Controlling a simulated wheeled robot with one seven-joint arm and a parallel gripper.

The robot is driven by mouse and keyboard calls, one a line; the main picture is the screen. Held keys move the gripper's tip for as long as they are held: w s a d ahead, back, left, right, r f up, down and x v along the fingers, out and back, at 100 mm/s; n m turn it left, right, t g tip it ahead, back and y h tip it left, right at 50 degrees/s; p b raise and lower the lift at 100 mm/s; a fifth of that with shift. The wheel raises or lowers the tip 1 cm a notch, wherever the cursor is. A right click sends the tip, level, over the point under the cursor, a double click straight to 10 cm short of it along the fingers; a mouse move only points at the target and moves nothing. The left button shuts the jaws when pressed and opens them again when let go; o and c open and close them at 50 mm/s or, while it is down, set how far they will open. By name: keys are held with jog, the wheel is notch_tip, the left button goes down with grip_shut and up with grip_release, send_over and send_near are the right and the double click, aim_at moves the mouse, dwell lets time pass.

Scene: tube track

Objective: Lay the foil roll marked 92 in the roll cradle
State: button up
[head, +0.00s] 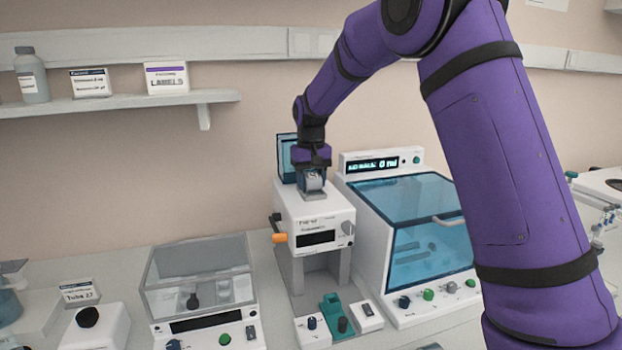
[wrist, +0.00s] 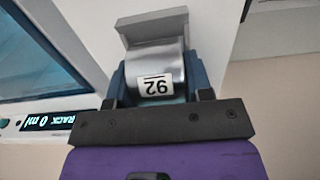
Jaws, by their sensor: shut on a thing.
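The silver foil roll (wrist: 153,62) carries a white label reading 92, upside down in the wrist view. It also shows in the head view (head: 313,181), just above the top of the white machine (head: 312,221). My gripper (wrist: 157,84) is shut on the roll, with a dark blue finger at each side. In the head view my gripper (head: 312,177) points down at the machine's top. A light grey bracket (wrist: 152,24), which looks like the roll cradle, is right beside the roll. I cannot tell whether the roll rests in it.
A teal-lidded panel (head: 286,155) stands open behind the machine's top. A blue-windowed cabinet (head: 425,235) is close on the right. A clear-covered box (head: 197,275) stands at left. A wall shelf (head: 120,104) holds a bottle and small boxes.

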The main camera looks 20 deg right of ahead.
jog(key=o, duration=1)
notch_tip(320, 180, up, 10)
jog(key=shift+f, duration=0.1)
jog(key=shift+r, duration=0.45)
dwell(0.8)
